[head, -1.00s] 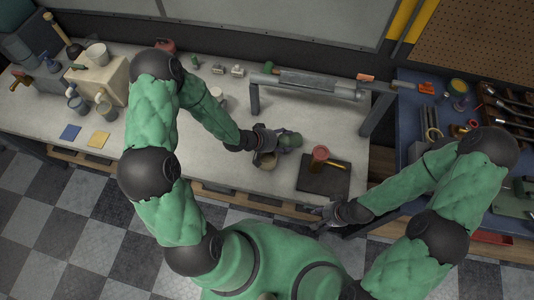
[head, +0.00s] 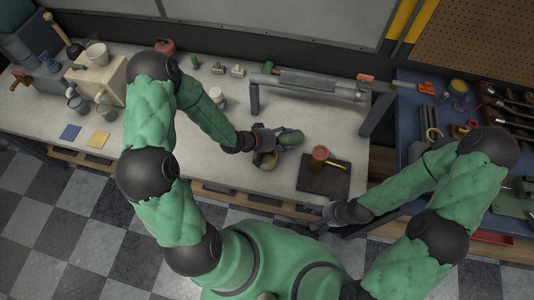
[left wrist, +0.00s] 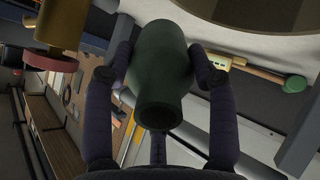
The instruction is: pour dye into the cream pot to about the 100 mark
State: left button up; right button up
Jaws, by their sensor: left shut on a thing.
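My left gripper (head: 280,138) is shut on a green bottle (head: 292,136), held above the bench. In the left wrist view the bottle (left wrist: 160,75) sits between both fingers, its dark round mouth towards the camera. In the head view it looks tilted, almost lying. No stream shows. My right gripper (head: 322,216) is low by the bench's front edge, apart from these things; its fingers are too small to read.
A red-topped jar (head: 320,153) and a yellow stick (head: 338,163) are on a dark board (head: 322,183) to the right. A white cup (head: 217,95) stands behind the left forearm. A metal pipe rig (head: 310,87) spans the back. Bare bench lies left of the left gripper.

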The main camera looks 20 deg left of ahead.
aim_at(284, 136)
pick_arm(q)
jog(key=shift+r+t+h, duration=0.7)
jog(key=shift+r+t, duration=0.1)
jog(key=shift+r, duration=0.65)
dwell(1.0)
jog(key=shift+s+a+r, duration=0.1)
jog(key=shift+s+a, duration=0.05)
jog(key=shift+s, duration=0.05)
jog(key=shift+s+a+r+t+h, duration=0.1)
jog(key=shift+s+a+t+h, duration=0.05)
jog(key=shift+t+h, duration=0.2)
jog(key=shift+s+a+r+t+h, duration=0.1)
jog(key=shift+s+a+t+h, duration=0.15)
jog(key=shift+t, duration=0.1)
dwell(0.3)
jog(key=shift+s+r+m+t+h, duration=0.15)
jog(key=shift+r+t+h, duration=0.35)
jog(key=shift+r, duration=0.5)
jog(key=shift+r+m+t+h, duration=0.15)
jog(key=shift+r+t+h, duration=0.35)
jog(key=shift+r, duration=0.45)
dwell(0.3)
jog(key=f+g+y, duration=0.1)
jog(key=f, duration=0.1)
jog(key=w+f+g+y, duration=0.1)
jog(key=f, duration=0.1)
jog(key=shift+d+g+y, duration=0.3)
jog(key=shift+d, duration=0.05)
jog(key=shift+w+d+f, duration=0.15)
jog(key=shift+f, duration=0.05)
